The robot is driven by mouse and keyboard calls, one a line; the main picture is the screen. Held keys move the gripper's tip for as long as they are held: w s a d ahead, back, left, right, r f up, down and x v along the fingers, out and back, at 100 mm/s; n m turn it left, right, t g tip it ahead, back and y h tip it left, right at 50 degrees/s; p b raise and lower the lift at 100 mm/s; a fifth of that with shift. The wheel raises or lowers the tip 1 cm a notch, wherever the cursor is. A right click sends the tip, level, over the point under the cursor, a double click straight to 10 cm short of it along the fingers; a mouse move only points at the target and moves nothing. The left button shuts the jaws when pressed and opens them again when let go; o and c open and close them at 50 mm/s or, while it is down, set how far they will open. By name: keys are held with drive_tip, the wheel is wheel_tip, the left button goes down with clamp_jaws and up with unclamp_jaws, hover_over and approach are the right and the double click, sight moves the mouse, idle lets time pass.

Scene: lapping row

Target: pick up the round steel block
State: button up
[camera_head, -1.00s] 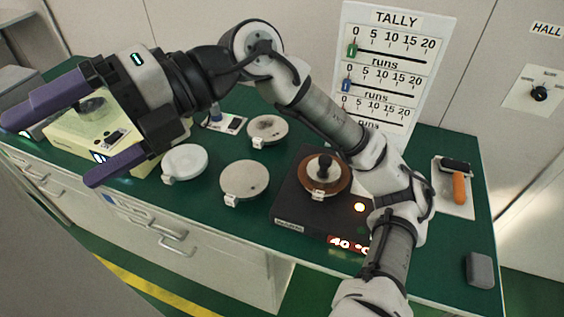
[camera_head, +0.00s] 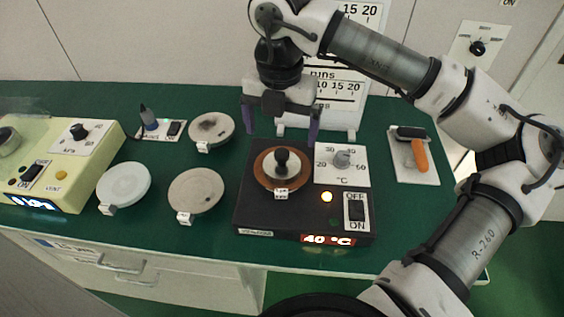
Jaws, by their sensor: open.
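A round steel block with a black knob on top (camera_head: 281,160) stands on a brown disc (camera_head: 261,180). The disc has a small white tag at its front and lies on a dark hotplate (camera_head: 250,212) whose display reads 40 °C. Little of the block's metal shows around the knob. My gripper (camera_head: 281,131) is open and empty, its two purple fingers pointing down. In the picture it is just above and behind the knob, with a finger to each side. I cannot tell its exact height.
Three round tagged plates (camera_head: 196,191), (camera_head: 124,183), (camera_head: 211,128) lie left of the hotplate. A yellow device (camera_head: 80,160) at the far left bears a grey round piece (camera_head: 8,141), cut off by the edge. An orange-handled tool (camera_head: 419,155) lies at the right. A tally board (camera_head: 350,105) stands behind.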

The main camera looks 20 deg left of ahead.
sight(282, 153)
drive_tip(key=shift+f+p, duration=0.75)
drive_tip(key=shift+f, duration=3.25)
drive_tip(key=shift+c, duration=0.5)
drive_tip(key=shift+w, duration=0.1)
drive_tip(key=c, duration=1.8)
drive_tip(key=shift+c, duration=0.2)
drive_tip(key=shift+r, duration=0.15)
wheel_tip(282, 153, up, 18)
drive_tip(key=b, duration=0.1)
